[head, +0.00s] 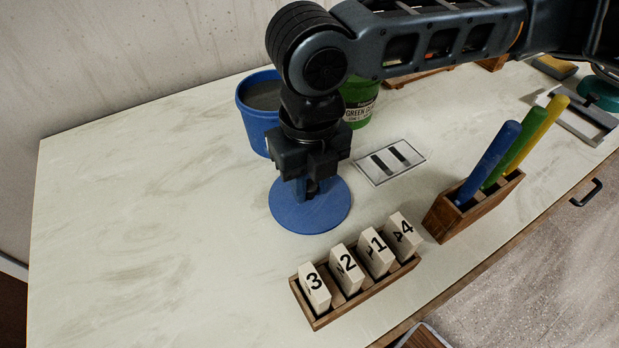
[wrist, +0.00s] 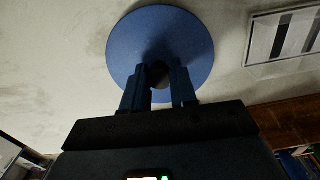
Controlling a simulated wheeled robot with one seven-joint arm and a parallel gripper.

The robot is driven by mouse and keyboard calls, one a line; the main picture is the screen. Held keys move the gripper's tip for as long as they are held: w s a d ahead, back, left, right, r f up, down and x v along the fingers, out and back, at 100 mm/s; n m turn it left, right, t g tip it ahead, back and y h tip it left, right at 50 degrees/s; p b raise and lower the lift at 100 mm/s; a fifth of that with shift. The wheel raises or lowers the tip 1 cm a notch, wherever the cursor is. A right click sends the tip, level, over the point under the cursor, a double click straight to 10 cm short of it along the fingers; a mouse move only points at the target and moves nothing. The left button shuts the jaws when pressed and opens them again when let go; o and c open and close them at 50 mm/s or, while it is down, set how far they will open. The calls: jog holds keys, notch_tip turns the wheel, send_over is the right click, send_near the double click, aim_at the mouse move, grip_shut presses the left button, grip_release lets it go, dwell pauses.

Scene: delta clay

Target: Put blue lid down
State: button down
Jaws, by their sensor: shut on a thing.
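The blue lid (head: 312,216) is a flat round disc at the middle of the table, in front of the blue tub. My gripper (head: 308,186) points down over it and is shut on its knob. In the wrist view the lid (wrist: 160,30) lies beyond my gripper (wrist: 160,88), with a dark knob between the fingers. The lid looks level and at or very close to the tabletop; I cannot tell whether it touches. The open blue tub (head: 258,122) stands behind my gripper, with grey content inside.
A wooden rack (head: 328,316) with numbered blocks stands close in front of the lid. A wooden holder (head: 448,218) with coloured sticks is at right. A striped card (head: 392,160) and a green tub (head: 360,112) are nearby. The table's left side is clear.

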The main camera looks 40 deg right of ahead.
aim_at(310, 185)
jog(key=c, duration=0.9)
grip_release()
jog(key=shift+f, duration=0.1)
notch_tip(310, 185, up, 12)
jog(key=shift+p, duration=0.35)
